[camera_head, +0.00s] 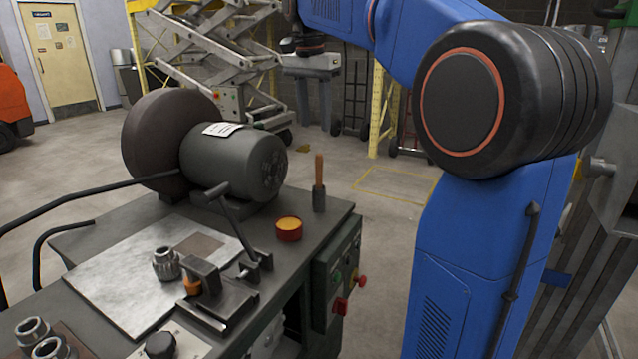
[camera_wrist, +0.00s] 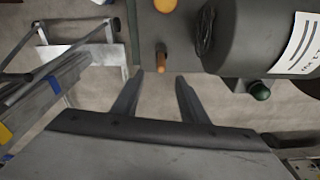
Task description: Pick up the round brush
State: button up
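The round brush (camera_head: 319,186) stands upright near the right corner of the dark bench top, with a wooden handle up and a dark lower end. In the wrist view its handle (camera_wrist: 160,62) shows just beyond the fingertips, roughly centred between them. My gripper (camera_head: 314,124) hangs above the brush in the head view, fingers pointing down. In the wrist view my gripper (camera_wrist: 157,80) is open, with floor visible between the two fingers. Nothing is held. The brush's lower end is mostly hidden in the wrist view.
A yellow-topped red tin (camera_head: 289,229) stands left of the brush. A motor (camera_head: 235,163) with a large dark wheel is behind it. A clamp (camera_head: 222,290) and a metal plate (camera_head: 125,290) lie nearer. A control box (camera_head: 338,275) is on the bench side.

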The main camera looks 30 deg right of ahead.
jog(key=w, duration=0.1)
send_near(320, 174)
jog(key=shift+m, duration=0.4)
jog(key=f, duration=0.1)
jog(key=w+f, duration=0.1)
jog(key=f, duration=0.1)
jog(key=w+d+f, duration=0.1)
jog(key=f, duration=0.1)
jog(key=shift+d+f, duration=0.1)
jog(key=shift+s+d+f, duration=0.1)
jog(key=shift+d+f, duration=0.05)
jog(key=shift+f, duration=1.15)
jog(key=shift+d+f, duration=0.1)
jog(key=shift+f, duration=1.2)
grip_shut()
